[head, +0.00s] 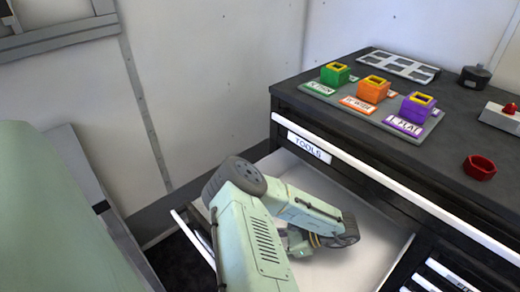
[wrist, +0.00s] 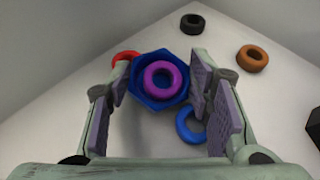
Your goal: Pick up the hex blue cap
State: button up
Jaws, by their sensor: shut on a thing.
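The hex blue cap (wrist: 158,102) is between the two finger pads of my gripper (wrist: 160,78) in the wrist view. The gripper is shut on it, with a pad at each side. A purple ring (wrist: 148,80) shows within the cap's outline; I cannot tell whether it lies inside the cap or is seen through it. In the head view my arm reaches down into the open drawer (head: 375,240), and the arm hides the cap and the fingertips.
In the wrist view, a blue ring (wrist: 184,128), a red ring (wrist: 122,57), an orange ring (wrist: 253,58) and a black ring (wrist: 192,23) lie on the drawer floor. The cabinet top (head: 450,185) holds coloured blocks (head: 373,90) and a red hex cap (head: 480,170).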

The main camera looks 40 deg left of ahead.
jog(key=shift+c, duration=0.9)
jog(key=shift+r, duration=0.1)
